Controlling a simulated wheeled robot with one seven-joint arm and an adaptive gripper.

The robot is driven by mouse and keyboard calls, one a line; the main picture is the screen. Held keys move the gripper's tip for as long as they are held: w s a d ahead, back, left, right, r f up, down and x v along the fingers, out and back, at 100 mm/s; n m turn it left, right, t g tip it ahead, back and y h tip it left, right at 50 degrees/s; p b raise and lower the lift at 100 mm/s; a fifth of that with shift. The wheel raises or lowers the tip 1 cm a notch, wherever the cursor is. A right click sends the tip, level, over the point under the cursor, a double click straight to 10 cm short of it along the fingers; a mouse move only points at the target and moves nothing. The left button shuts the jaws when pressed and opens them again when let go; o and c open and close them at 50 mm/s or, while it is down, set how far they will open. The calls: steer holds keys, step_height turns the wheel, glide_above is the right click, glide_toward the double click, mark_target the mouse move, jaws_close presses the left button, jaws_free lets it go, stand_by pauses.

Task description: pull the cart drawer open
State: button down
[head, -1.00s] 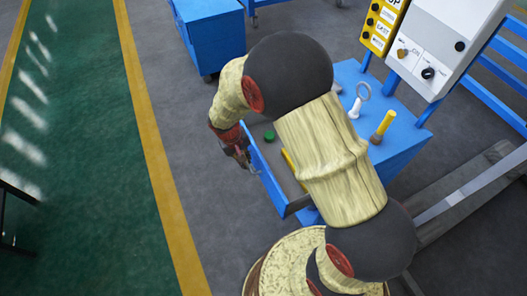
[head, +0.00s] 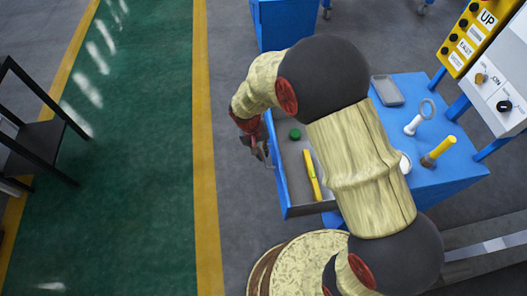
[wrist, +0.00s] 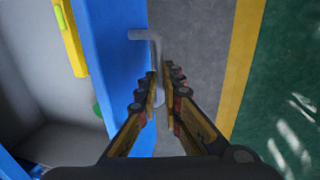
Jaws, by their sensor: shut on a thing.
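The blue cart (head: 450,182) stands right of centre in the head view, partly hidden behind my arm. Its drawer (head: 279,172) is out on the left side, with its grey inside showing. In the wrist view the blue drawer front (wrist: 112,50) runs down beside my fingers, with the open inside to its left. A grey bar handle (wrist: 142,35) stands off the front. My gripper (wrist: 162,75) is shut on this handle; it also shows at the drawer's outer side in the head view (head: 264,152). The lower part of the handle is partly hidden by the fingers.
A green round thing (head: 295,134) and a yellow tool (head: 311,176) lie in the drawer. A grey tray (head: 387,90), a magnifier-like thing (head: 418,118) and a yellow-handled tool (head: 438,151) are on the cart top. Floor left of the drawer is clear; a dark chair (head: 45,140) stands far left.

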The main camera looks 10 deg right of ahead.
steer(key=c, duration=1.9)
jaws_free()
steer(key=r, duration=0.4)
steer(key=a+r, duration=0.1)
steer(key=r, duration=0.2)
steer(key=a+r, duration=0.1)
steer(key=r, duration=0.3)
steer(key=shift+a+r, duration=0.2)
steer(key=shift+r, duration=0.15)
